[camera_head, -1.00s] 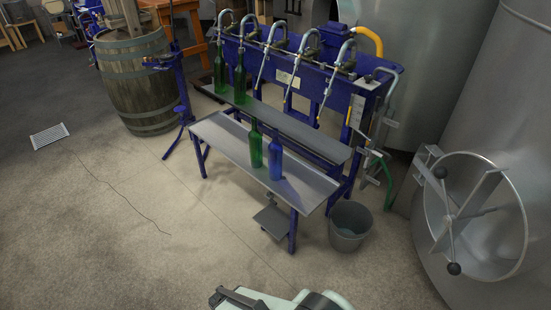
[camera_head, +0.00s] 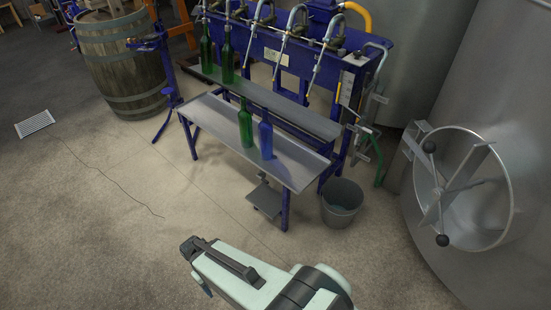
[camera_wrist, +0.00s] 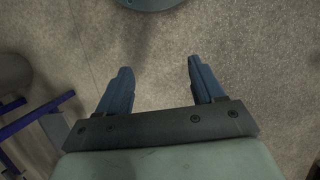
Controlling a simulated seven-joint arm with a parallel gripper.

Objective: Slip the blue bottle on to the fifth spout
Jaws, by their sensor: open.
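The blue bottle (camera_head: 266,138) stands upright on the low grey bench (camera_head: 215,122), right of a green bottle (camera_head: 245,123) and close to it. The filler's row of curved metal spouts hangs from a blue frame behind. The rightmost spout, fifth from the left (camera_head: 327,38), has no bottle on it. My arm enters at the bottom of the head view, well in front of the bench. My gripper (camera_wrist: 158,82) is open and empty in the wrist view, over bare floor. The bottles are not in the wrist view.
Two green bottles (camera_head: 205,50) stand at the leftmost spouts on the filler's rear shelf (camera_head: 290,107). A grey bucket (camera_head: 342,205) stands right of the bench. A steel tank (camera_head: 500,110) is at the right, a barrel (camera_head: 120,62) at the left. The front floor is clear.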

